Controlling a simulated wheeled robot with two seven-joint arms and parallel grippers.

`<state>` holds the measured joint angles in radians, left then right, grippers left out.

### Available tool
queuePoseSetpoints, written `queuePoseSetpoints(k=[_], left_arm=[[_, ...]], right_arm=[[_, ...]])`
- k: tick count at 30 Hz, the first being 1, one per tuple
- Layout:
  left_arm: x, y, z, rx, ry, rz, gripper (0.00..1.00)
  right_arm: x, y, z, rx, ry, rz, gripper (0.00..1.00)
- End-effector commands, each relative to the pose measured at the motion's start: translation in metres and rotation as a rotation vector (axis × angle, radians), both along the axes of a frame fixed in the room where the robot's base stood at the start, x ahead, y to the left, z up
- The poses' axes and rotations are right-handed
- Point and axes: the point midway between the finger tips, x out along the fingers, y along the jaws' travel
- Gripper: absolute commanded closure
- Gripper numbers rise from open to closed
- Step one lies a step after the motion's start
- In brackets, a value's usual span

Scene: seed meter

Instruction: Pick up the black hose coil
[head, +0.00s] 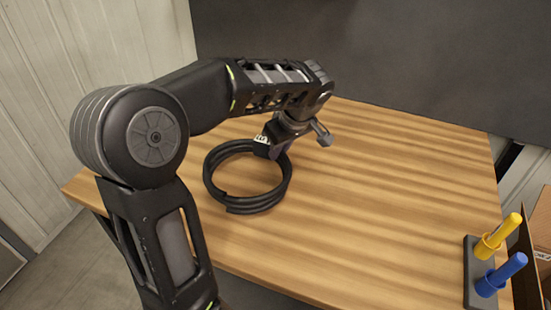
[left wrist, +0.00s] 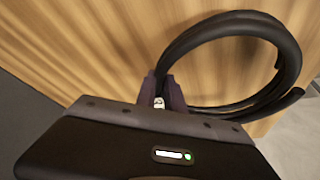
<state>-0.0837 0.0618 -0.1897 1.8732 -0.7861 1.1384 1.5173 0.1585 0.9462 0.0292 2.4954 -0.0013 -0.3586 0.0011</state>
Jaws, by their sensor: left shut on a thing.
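The black hose coil (head: 248,205) is a ring of several turns at the left part of the wooden table. My left gripper (head: 276,150) reaches down onto the coil's far right side. In the left wrist view, the fingers (left wrist: 161,100) are shut on the near side of the coil (left wrist: 272,38), and the rest of the ring extends to the right. A small pale label or tie shows between the fingers. I cannot tell whether the coil is touching the table. My right gripper is not in view.
A dark stand (head: 478,275) at the front right holds a yellow-handled tool (head: 498,236) and a blue-handled tool (head: 502,273). A cardboard box (head: 540,240) is at the right edge. A dark grey panel (head: 400,60) stands behind the table.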

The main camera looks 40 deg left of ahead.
Motion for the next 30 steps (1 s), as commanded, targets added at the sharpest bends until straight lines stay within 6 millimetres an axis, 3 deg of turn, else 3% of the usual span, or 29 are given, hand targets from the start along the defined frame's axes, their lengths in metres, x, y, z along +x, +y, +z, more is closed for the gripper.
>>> queuePoseSetpoints(k=[6, 12, 30], left_arm=[[0.001, 0.000, 0.045, 0.001, -0.004, -0.001, 1.00], [0.001, 0.000, 0.070, 0.001, -0.002, -0.001, 1.00], [0.000, 0.000, 0.072, 0.001, -0.001, 0.000, 1.00]], right_arm=[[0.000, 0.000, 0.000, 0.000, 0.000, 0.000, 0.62], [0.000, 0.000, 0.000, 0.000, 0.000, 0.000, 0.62], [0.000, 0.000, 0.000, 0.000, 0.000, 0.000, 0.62]])
